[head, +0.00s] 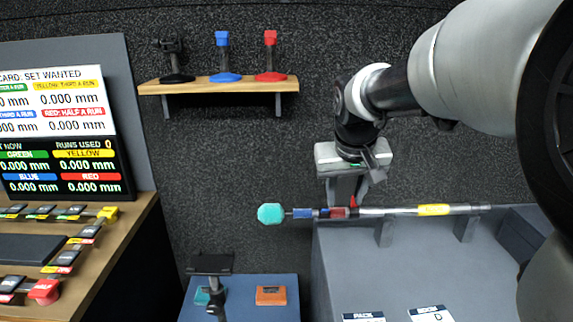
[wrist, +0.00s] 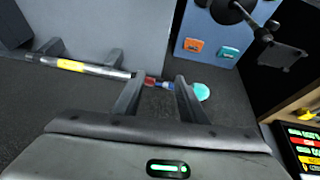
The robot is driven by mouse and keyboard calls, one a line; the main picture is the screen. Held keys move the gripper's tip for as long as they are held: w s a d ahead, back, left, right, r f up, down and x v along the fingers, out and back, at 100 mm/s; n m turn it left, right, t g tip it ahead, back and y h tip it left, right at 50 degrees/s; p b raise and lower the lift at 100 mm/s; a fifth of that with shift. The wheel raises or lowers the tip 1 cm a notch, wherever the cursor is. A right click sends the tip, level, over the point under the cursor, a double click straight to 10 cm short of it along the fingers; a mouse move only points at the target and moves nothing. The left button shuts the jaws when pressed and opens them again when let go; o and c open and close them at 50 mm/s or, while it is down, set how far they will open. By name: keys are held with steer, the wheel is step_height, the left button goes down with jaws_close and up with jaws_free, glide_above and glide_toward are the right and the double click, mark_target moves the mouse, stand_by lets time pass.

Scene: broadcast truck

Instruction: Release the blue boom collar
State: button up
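The boom pole (head: 385,211) lies roughly level, with a teal tip (head: 271,213) at its left end. The blue boom collar (head: 301,212) sits on the thin section near the tip, with a red collar (head: 338,212) to its right. My gripper (head: 347,200) points down just above the pole, near the red collar. In the wrist view its two fingers are apart, spread along the pole. The red collar (wrist: 151,81) and blue collar (wrist: 167,85) show between them, the blue nearer the right finger. Whether the fingers touch the pole cannot be told.
Two grey supports (head: 384,233) stand under the pole on a grey case (head: 430,270). A desk with labelled controls (head: 60,258) and a readout board (head: 62,135) is at left. A wooden shelf (head: 218,85) holds black, blue and red stands. A dark stand (head: 211,265) rises below the tip.

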steer(key=p, duration=0.5)
glide_toward(326, 210)
steer(key=shift+g+y, duration=0.3)
steer(key=shift+y, duration=0.1)
steer(key=x, duration=0.6)
steer(key=w+x, duration=0.1)
steer(key=x, duration=0.2)
steer(key=shift+d+r, duration=0.25)
steer(key=shift+d, duration=0.05)
